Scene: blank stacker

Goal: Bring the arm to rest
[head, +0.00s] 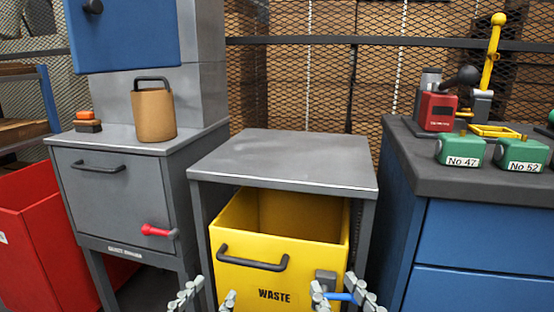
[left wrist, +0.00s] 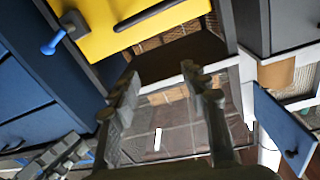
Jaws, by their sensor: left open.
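My left gripper (head: 212,290) is at the bottom of the head view, in front of the yellow waste bin. Its two fingers are apart with nothing between them, as the left wrist view also shows (left wrist: 160,88). My right gripper (head: 335,284) is at the bottom of the head view, further right, near the bin's blue-handled latch. Its fingers look spread and no held object shows. Only the finger ends of both grippers show in the head view; the arms are out of frame there.
The yellow bin (head: 268,270) stands open under a grey table (head: 285,160) with a bare top. A grey cabinet (head: 110,185) with a brown canister (head: 154,115) is at left. A blue workbench (head: 470,240) at right carries green numbered blocks (head: 460,150) and a red device (head: 438,112).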

